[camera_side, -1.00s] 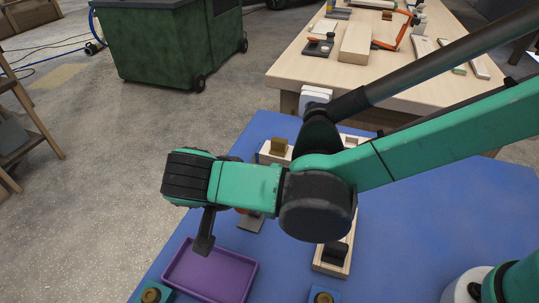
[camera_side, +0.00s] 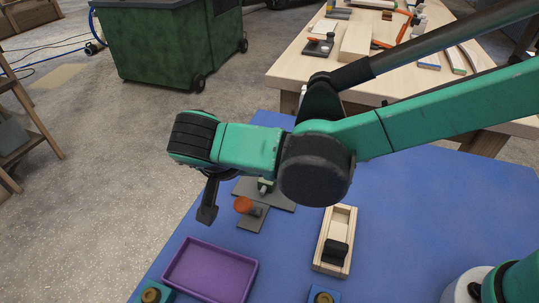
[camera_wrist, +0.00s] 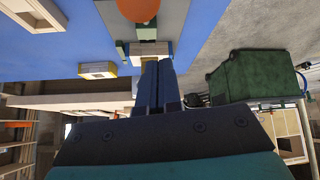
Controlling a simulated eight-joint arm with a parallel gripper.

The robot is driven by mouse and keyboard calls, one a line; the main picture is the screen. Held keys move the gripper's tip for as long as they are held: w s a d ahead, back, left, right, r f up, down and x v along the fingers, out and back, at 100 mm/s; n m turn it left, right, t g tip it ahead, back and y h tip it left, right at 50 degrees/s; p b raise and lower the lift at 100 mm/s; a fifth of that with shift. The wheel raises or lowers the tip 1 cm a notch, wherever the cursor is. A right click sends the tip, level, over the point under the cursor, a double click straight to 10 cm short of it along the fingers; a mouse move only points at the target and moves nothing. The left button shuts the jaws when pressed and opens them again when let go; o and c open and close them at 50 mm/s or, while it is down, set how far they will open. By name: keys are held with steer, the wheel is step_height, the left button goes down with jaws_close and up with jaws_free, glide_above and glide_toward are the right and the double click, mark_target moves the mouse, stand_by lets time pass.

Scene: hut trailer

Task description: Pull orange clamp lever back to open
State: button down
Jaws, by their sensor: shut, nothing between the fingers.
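The orange clamp lever end (camera_side: 244,204) shows in the side view, on a dark grey clamp base (camera_side: 251,222) on the blue table. The rest of the clamp is partly hidden behind my arm. My gripper (camera_side: 207,214) points down, just left of the orange end, and looks apart from it, though depth is hard to judge. In the wrist view, the orange end (camera_wrist: 137,9) shows at the top edge, and my shut, empty fingers (camera_wrist: 158,68) are below it.
A purple tray (camera_side: 210,270) lies in front of the clamp. A wooden box with a black piece (camera_side: 337,240) stands to the right. The right of the blue table (camera_side: 430,210) is clear.

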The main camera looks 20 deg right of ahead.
steer(key=s+a+f+v, duration=0.1)
steer(key=v, duration=0.8)
steer(key=shift+r, duration=0.3)
steer(key=shift+s, duration=0.15)
steer(key=w+d+n+g+y, duration=0.1)
steer(key=w+d+n+y, duration=0.15)
steer(key=d, duration=1.05)
steer(key=s+d+f+n+t+y, duration=0.1)
steer(key=s+d+n, duration=0.1)
steer(key=d, duration=0.5)
steer(key=s+d+f+n+t+y, duration=0.1)
steer(key=s+d+n, duration=0.1)
steer(key=d, duration=0.5)
steer(key=shift+f, duration=0.35)
